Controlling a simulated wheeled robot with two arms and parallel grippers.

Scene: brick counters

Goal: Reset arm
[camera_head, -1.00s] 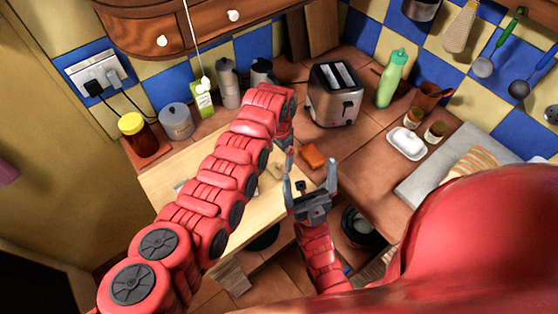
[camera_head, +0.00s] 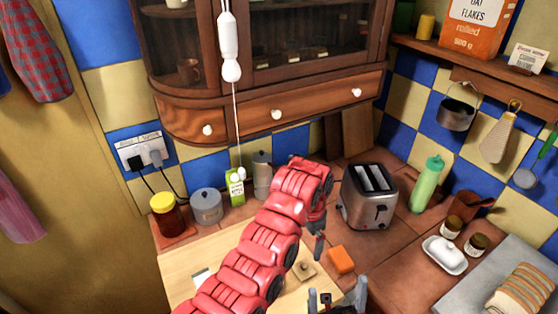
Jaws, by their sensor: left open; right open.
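My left arm comes in from the bottom left and reaches over the wooden board (camera_head: 185,275) on the counter. Its gripper (camera_head: 318,240) points down just left of the toaster, above the counter, and holds nothing that I can see. My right gripper (camera_head: 338,300) is at the bottom edge of the view, its two fingers apart and nothing between them. The orange block (camera_head: 340,260) lies on the tiled counter between the two grippers, touched by neither as far as I can tell.
A toaster (camera_head: 368,198) stands right of my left gripper, with a green bottle (camera_head: 426,184) beyond. A yellow-lidded jar (camera_head: 170,216) and a grey canister (camera_head: 207,206) stand at the back left. A wooden cabinet (camera_head: 180,117) hangs above. A butter dish (camera_head: 445,254) sits at right.

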